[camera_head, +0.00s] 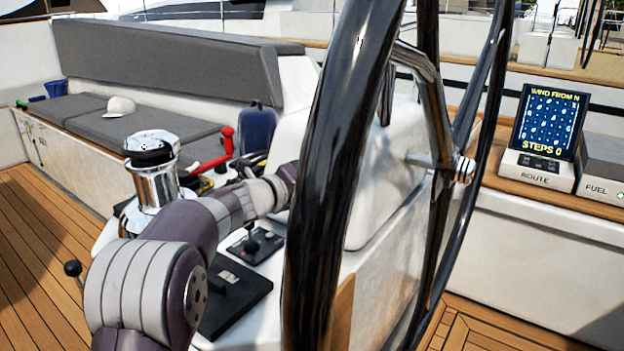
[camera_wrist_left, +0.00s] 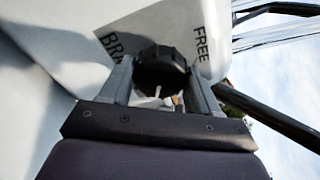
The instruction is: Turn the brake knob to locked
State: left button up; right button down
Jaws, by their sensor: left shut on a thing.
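The brake knob (camera_wrist_left: 163,72) is black and round in the left wrist view, in front of a pale plate (camera_wrist_left: 140,33). I cannot tell which way the knob points. In the head view my left arm (camera_head: 150,275) reaches in from the left and passes behind the steering wheel (camera_head: 325,180), which hides the gripper and knob. My right gripper is not in view.
A chrome winch (camera_head: 152,175) stands left of my arm. Black control levers (camera_head: 252,243) sit under the forearm. A route display (camera_head: 548,122) and a fuel box (camera_head: 603,165) stand at the right. A grey bench (camera_head: 90,115) lies behind. Open teak floor (camera_head: 40,250) is at left.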

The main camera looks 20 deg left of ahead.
pick_arm(q)
jog(key=shift+f, duration=0.1)
jog(key=o, duration=1)
jog(key=shift+o, duration=0.2)
jog(key=p+v, duration=0.1)
jog(key=v, duration=1.1)
jog(key=shift+s+p, duration=0.3)
jog(key=shift+a, duration=0.1)
